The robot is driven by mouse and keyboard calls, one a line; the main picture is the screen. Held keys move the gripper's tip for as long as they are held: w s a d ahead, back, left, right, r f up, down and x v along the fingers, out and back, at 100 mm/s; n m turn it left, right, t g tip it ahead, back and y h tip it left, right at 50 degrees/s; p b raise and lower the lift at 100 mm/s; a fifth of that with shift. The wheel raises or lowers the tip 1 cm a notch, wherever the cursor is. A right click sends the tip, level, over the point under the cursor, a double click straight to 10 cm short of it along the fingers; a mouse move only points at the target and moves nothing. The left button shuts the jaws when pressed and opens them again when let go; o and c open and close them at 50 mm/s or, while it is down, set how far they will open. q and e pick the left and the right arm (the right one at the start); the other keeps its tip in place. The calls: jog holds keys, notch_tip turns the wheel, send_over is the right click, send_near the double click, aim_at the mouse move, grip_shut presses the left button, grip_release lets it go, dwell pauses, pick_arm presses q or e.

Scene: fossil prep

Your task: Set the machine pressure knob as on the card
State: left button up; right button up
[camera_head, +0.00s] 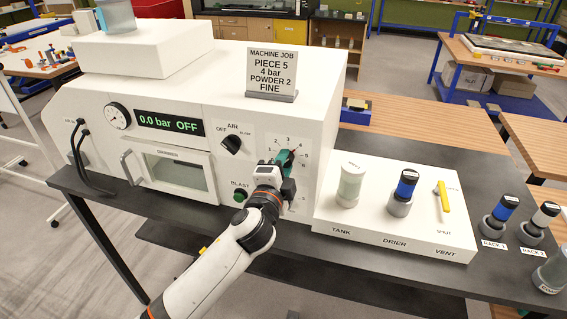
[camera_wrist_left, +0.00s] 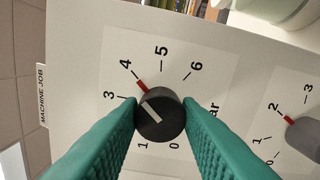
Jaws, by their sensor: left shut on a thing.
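The pressure knob (camera_wrist_left: 160,120) is dark and round, with a white bar and a red pointer. In the left wrist view the red pointer lies towards the 4 on a dial marked 0 to 6. My left gripper (camera_head: 284,158) is shut on this knob, a teal finger on each side. In the head view the fingers hide most of the knob. The card (camera_head: 271,73) on top of the machine (camera_head: 222,85) reads "MACHINE JOB, PIECE 5, 4 bar, POWDER 2, FINE". The display (camera_head: 169,123) reads "0.0 bar OFF". My right gripper is not in view.
A second knob (camera_wrist_left: 304,137) beside the dial has its red pointer near 2. An AIR switch (camera_head: 231,144) and a green BLAST button (camera_head: 239,197) are left of my gripper. A white block (camera_head: 396,216) with tank, drier and vent stands to the right.

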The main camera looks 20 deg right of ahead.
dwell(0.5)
pick_arm(q)
jog(key=o, duration=1)
jog(key=shift+b+v, duration=1.55)
jog(key=shift+v, duration=4.45)
